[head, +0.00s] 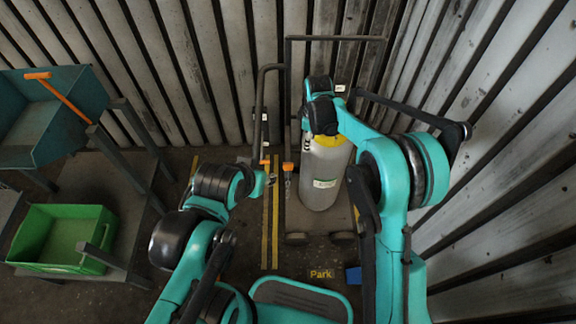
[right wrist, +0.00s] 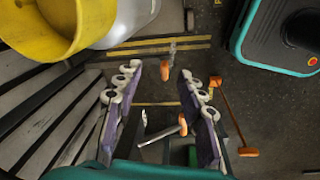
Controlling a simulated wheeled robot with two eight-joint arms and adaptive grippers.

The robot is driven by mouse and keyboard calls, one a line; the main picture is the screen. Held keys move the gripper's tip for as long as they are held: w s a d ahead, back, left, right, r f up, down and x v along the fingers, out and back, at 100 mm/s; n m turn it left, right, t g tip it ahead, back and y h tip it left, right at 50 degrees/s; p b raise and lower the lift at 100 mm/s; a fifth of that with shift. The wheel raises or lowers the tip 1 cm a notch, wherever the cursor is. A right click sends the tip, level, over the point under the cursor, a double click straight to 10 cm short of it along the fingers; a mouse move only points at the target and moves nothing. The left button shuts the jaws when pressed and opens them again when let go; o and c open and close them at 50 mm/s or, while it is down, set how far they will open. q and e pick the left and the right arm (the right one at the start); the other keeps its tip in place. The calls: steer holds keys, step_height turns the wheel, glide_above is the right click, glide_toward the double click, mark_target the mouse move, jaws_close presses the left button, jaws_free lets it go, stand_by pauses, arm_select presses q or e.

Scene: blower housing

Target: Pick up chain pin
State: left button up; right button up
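An orange-handled piece, which may be the chain pin (head: 287,167), shows in the head view at the cart, left of the grey gas cylinder (head: 320,178). A second orange piece (head: 264,162) is just left of it. The right wrist view shows several orange parts, one with a metal end (right wrist: 150,69) between the fingertips in the picture; I cannot tell which is the pin. My right gripper (right wrist: 161,72) is open, with nothing visibly gripped; in the head view it is above the cylinder top. My left gripper (head: 270,180) is left of the cylinder; its fingers are too small to read.
A dark cart frame (head: 335,39) stands behind the cylinder against the slatted wall. A green bin (head: 45,237) and a teal tray (head: 45,120) are at the left. Yellow floor lines (head: 266,235) run left of the cart. A small blue object (head: 354,275) lies near the Park marking.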

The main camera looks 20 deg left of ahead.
mark_target(288, 163)
steer(key=a+f+n, duration=0.1)
steer(key=a+f, duration=0.1)
steer(key=f, duration=0.1)
steer(key=a+f+n, duration=0.1)
steer(key=a+f, duration=0.1)
steer(key=f, duration=0.1)
steer(key=a+f+n+g, duration=0.1)
steer(key=a+f, duration=0.1)
steer(key=f, duration=0.2)
steer(key=shift+s+a+n+h, duration=0.2)
steer(key=shift+a+n+h, duration=0.1)
steer(key=f, duration=0.3)
steer(key=shift+a, duration=0.2)
steer(key=f+b, duration=0.2)
steer(key=f, duration=0.1)
steer(key=f+b, duration=0.1)
steer(key=f, duration=0.1)
steer(key=shift+a+f, duration=0.25)
steer(key=shift+r, duration=0.1)
steer(key=shift+c, duration=0.3)
jaws_close()
